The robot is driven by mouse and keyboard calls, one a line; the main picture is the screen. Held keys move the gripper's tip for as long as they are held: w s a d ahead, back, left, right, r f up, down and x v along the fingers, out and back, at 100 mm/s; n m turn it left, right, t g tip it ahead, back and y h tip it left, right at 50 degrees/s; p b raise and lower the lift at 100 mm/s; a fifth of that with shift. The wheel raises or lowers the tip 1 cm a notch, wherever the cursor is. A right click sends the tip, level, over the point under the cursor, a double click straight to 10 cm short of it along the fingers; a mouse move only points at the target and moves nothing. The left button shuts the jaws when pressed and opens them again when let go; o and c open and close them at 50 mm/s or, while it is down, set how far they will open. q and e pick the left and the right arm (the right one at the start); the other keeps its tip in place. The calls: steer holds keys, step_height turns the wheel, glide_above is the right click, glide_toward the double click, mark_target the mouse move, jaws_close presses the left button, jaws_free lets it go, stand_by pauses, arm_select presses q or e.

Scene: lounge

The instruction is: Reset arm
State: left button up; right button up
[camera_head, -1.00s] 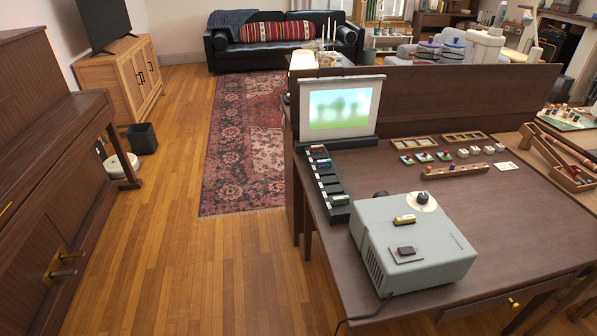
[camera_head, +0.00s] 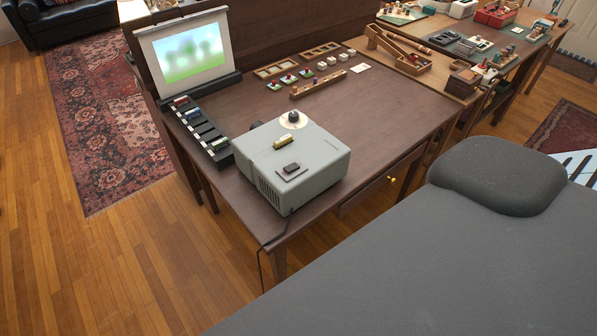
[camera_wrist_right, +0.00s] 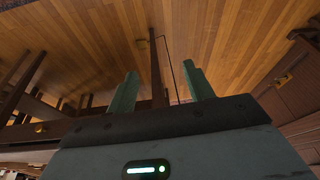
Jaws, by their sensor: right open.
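My right gripper (camera_wrist_right: 163,82) shows in the right wrist view. Its two greenish fingers stand apart with nothing between them. Beyond the fingers are the wooden floor (camera_wrist_right: 105,45), dark wooden legs and a thin black cord. Neither gripper shows in the head view, and my left gripper is in no view.
A brown desk (camera_head: 390,120) carries a grey projector (camera_head: 300,155), a screen (camera_head: 187,50), a black slide rack (camera_head: 200,130) and small wooden trays. A large grey padded surface (camera_head: 430,270) with a rounded pad (camera_head: 497,175) fills the lower right. Open floor (camera_head: 110,260) lies left.

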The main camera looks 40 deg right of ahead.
steer(key=shift+w+a+f+t+y+p, duration=0.15)
steer(key=shift+w+a+f+t, duration=0.1)
steer(key=shift+w+f+t, duration=0.45)
steer(key=shift+w+a+f+t+y+p, duration=0.25)
steer(key=shift+w+t, duration=0.2)
steer(key=shift+t, duration=0.6)
steer(key=shift+w+a+f+t+y+p, duration=0.1)
steer(key=shift+w+a+f+t, duration=0.2)
steer(key=shift+w+f+t, duration=0.45)
steer(key=shift+s+r, duration=0.1)
steer(key=shift+r, duration=0.15)
